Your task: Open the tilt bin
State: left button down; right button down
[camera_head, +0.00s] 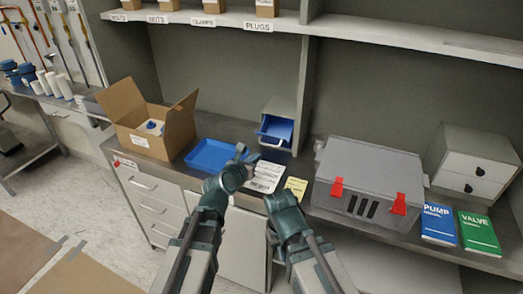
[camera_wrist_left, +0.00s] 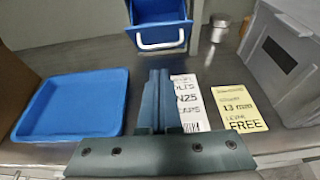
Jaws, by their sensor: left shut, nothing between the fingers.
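The tilt bin is a blue bin (camera_head: 275,130) in a grey housing (camera_head: 280,107) at the back of the bench. Its front leans outward and its inside shows. In the left wrist view the blue bin (camera_wrist_left: 158,14) is at the top, with a white handle (camera_wrist_left: 160,43) on its front. My left gripper (camera_head: 241,152) is shut and empty, in front of the bin and to its left. In the left wrist view its closed fingers (camera_wrist_left: 158,78) point toward the bin, apart from the handle. My right wrist (camera_head: 281,202) is in front of the bench; its fingers cannot be made out.
A blue tray (camera_head: 208,156) and an open cardboard box (camera_head: 165,136) are left of the bin. White and yellow (camera_head: 296,187) paper notes lie in front. A metal cup (camera_wrist_left: 220,27) stands right of the bin, near a grey case (camera_head: 370,165). Books (camera_head: 437,222) lie farther right.

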pick_arm(q)
jog(key=shift+r+p+v, duration=0.15)
jog(key=shift+p+v, duration=0.15)
jog(key=shift+v, duration=0.75)
jog(key=shift+r+p+v, duration=0.15)
jog(key=shift+p+v, duration=0.15)
jog(key=shift+v, duration=0.7)
jog(key=shift+d, duration=0.1)
